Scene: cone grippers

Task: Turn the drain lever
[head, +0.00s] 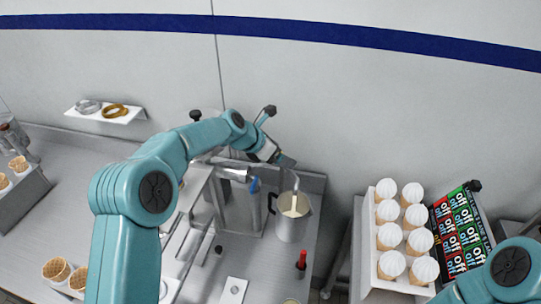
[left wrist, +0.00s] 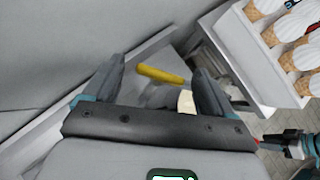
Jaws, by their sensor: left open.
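My left gripper (head: 284,160) is open and empty, over the steel counter above a metal pitcher (head: 291,222). In the left wrist view its two fingers (left wrist: 158,92) stand wide apart. A yellow handle (left wrist: 160,74) shows beyond and between the fingertips, apart from them; it looks like a lever, but I cannot tell what it is attached to. A blue handle (head: 255,184) sits on a metal fixture left of the pitcher. My right arm (head: 510,266) shows at the lower right; its fingers cannot be made out.
A rack of white-topped cones (head: 388,237) stands to the right, beside a box of colourful packs (head: 462,228). A red-topped object (head: 301,262) stands below the pitcher. A small wall shelf (head: 105,113) holds rings.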

